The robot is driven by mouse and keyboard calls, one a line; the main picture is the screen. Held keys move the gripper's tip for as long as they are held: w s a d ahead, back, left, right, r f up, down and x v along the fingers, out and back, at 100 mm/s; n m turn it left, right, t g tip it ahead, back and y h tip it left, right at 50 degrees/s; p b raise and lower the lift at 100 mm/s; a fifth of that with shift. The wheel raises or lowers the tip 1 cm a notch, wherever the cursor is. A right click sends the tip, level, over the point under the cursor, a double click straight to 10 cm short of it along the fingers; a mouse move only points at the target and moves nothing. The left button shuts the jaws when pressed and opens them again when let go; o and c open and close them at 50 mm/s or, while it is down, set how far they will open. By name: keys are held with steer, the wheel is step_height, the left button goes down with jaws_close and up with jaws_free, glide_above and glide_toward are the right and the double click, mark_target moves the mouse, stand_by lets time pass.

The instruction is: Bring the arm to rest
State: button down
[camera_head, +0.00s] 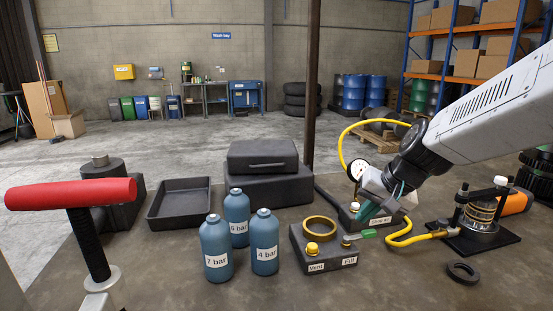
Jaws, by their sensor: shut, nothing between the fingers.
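My arm (480,115) reaches in from the right edge of the head view, its wrist bent down toward the bench. My gripper (379,204) points down and left, close over the block labelled shop air (383,221). It is shut with nothing between the fingers. It partly hides the block and the area around the pressure gauge (358,170). I cannot tell whether the fingertips touch the block.
A block labelled Vent and Fill (325,262) stands left of my gripper, with a brass ring (321,228) on top. Blue bottles (216,250) and a black tray (180,203) stand farther left. A yellow hose (412,238) runs right to a clutch-like assembly (480,215).

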steer(key=s+d+r+n+g+h, duration=0.1)
steer(key=s+d+h, duration=0.1)
steer(key=s, duration=1.1)
steer(key=s+d+r+n+g+h, duration=0.1)
steer(key=s+d+n+g, duration=0.1)
steer(key=s, duration=1.2)
steer(key=shift+s+d+r+h, duration=0.25)
steer(key=shift+d+h, duration=0.15)
steer(key=shift+d, duration=0.2)
